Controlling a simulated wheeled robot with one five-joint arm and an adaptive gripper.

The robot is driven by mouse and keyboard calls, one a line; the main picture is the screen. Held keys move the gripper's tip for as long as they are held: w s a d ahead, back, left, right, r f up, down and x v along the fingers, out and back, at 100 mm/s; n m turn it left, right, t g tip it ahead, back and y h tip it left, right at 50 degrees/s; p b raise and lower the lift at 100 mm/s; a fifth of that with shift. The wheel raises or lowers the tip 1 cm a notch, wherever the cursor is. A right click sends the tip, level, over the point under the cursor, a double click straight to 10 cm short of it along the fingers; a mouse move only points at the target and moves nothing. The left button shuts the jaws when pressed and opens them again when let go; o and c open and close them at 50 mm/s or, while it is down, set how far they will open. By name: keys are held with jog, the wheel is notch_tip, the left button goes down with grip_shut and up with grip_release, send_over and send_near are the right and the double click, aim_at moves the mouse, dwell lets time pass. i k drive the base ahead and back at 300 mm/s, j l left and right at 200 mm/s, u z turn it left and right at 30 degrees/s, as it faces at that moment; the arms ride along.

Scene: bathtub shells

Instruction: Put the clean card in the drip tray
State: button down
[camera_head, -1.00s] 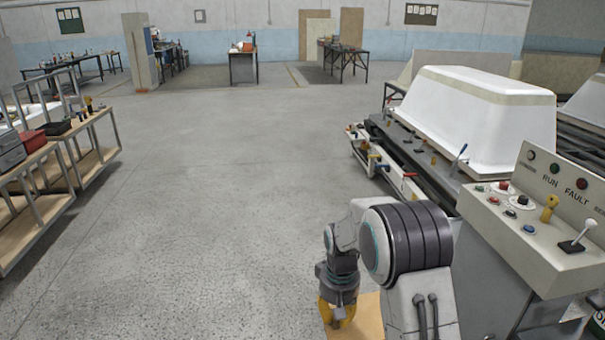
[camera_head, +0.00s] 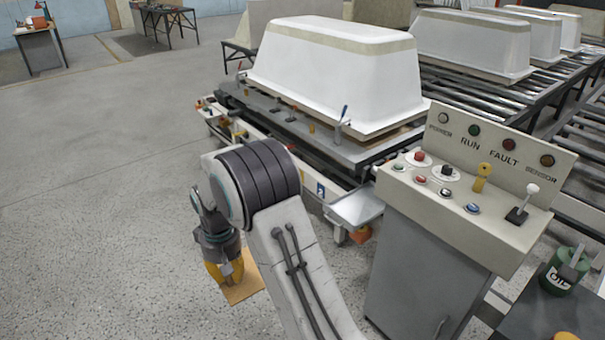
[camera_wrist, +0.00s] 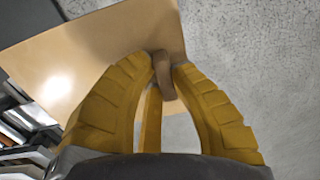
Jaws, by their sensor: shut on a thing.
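My gripper (camera_head: 224,272) is shut on the tan card (camera_head: 245,286) and holds it above the floor, left of the control console. In the wrist view, the yellow fingers (camera_wrist: 164,84) close on a brown grip piece at the card's edge, and the plain, smooth card (camera_wrist: 88,58) spreads out to the upper left. A shallow silver tray, which looks like the drip tray (camera_head: 356,208), sits beside the machine bed, to the right of my gripper and apart from it. Its inside looks empty.
The control console (camera_head: 455,200) stands close on the right. A white tub shell (camera_head: 335,75) rests on the machine bed behind the tray. A green oil can (camera_head: 562,272) stands at the lower right.

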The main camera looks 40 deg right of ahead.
aim_at(363, 205)
jog(key=i+z, duration=0.35)
jog(key=i, duration=1.15)
jog(key=i+l+u, duration=0.3)
jog(key=i+l, duration=0.8)
jog(key=l, duration=0.15)
